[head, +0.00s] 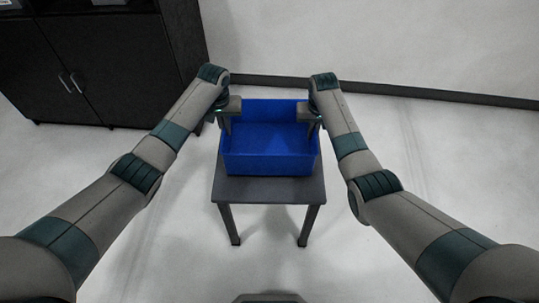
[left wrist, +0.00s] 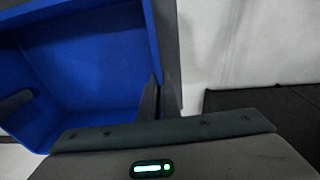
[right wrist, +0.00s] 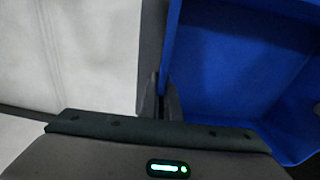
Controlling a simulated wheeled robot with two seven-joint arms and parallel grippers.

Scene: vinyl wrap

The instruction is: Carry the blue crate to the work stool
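The blue crate (head: 268,152) is an open box, upright and level, over the back part of a small dark stool (head: 268,190). It appears to rest on the stool's top. My left gripper (head: 226,128) is at its left wall, with one finger inside and one outside; the fingers (left wrist: 160,100) look closed on the wall. My right gripper (head: 316,128) is at the right wall in the same way, and its fingers (right wrist: 160,100) also look closed on the wall. The crate's inside looks empty. Its underside is hidden.
A black cabinet (head: 100,70) with two doors stands at the back left. A white wall (head: 380,45) with a dark baseboard (head: 420,92) runs behind the stool. The pale floor (head: 400,150) around the stool is clear.

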